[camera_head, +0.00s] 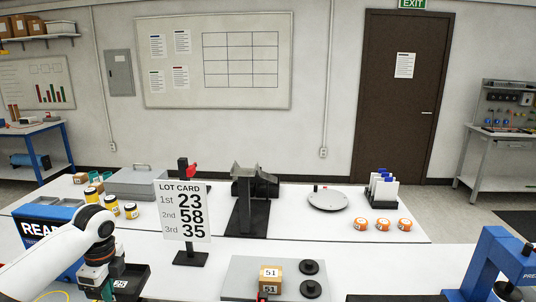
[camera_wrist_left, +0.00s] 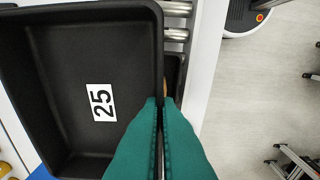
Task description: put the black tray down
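The black tray (camera_wrist_left: 60,60) fills the left of the left wrist view, with a white label reading 25 on its empty floor. My left gripper (camera_wrist_left: 163,102) has teal fingers closed on the tray's right-hand wall. In the head view the black tray (camera_head: 133,281) shows at the lower left, partly hidden by my white left arm, with my left gripper (camera_head: 106,290) at its left side. I cannot tell whether the tray touches what is below it.
Metal rollers (camera_wrist_left: 176,9) lie beside the tray, with a dark edge and an orange spot below. The lot card (camera_head: 183,212) stands right of the tray; a box marked 51 (camera_head: 270,274) sits further right.

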